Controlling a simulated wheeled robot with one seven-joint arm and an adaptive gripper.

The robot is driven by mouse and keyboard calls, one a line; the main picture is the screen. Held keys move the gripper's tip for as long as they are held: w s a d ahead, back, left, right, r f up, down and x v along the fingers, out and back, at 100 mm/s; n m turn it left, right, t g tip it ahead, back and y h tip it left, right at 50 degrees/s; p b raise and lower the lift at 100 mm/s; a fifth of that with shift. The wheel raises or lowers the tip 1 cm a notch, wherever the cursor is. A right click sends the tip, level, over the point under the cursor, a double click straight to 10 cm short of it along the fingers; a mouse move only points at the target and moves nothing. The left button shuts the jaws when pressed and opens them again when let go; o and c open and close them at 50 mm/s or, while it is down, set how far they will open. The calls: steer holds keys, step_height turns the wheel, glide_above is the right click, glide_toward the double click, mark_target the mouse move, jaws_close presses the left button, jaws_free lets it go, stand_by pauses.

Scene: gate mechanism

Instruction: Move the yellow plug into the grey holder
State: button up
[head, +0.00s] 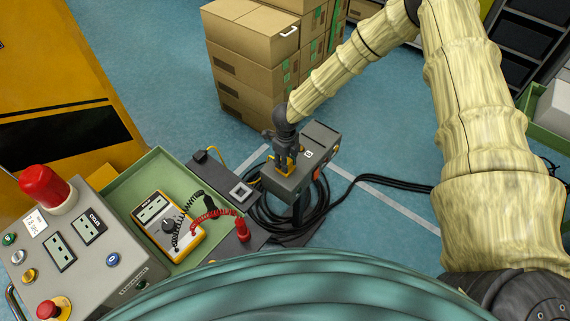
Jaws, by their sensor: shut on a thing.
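My gripper (285,154) points down over a grey box (317,152) near the middle of the head view. It is shut on the yellow plug (284,169), which shows as small yellow parts beneath and between the fingers. The plug is at the box's top face, near its left end; I cannot tell whether it is seated or just above. The fingers hide much of the plug. A small grey square holder (241,191) with a dark opening lies to the lower left of the box, apart from the gripper.
A green tray (150,172) holds a yellow multimeter (168,222) with black and red coiled leads. A control panel (75,245) with a red beacon stands at the left. Black cable (283,228) coils beneath the grey box. Stacked cartons (250,50) stand behind.

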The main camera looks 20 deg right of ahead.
steer(key=shift+r, duration=0.4)
stand_by(0.6)
steer(key=shift+r+p, duration=1.75)
steer(key=shift+r, duration=0.45)
steer(key=shift+s+a+r+b, duration=0.55)
steer(key=shift+s+a+b, duration=0.9)
steer(key=shift+a, duration=1.5)
steer(key=shift+s+a+r+b, duration=0.55)
steer(key=shift+s+a+b, duration=0.9)
steer(key=shift+a, duration=1.5)
steer(key=shift+s+a+r+b, duration=0.55)
steer(key=shift+s+a+b, duration=0.9)
steer(key=shift+a, duration=1.5)
steer(key=shift+w+f, duration=0.1)
steer(key=shift+f, duration=0.1)
steer(key=shift+f+b, duration=0.55)
steer(key=shift+f, duration=0.45)
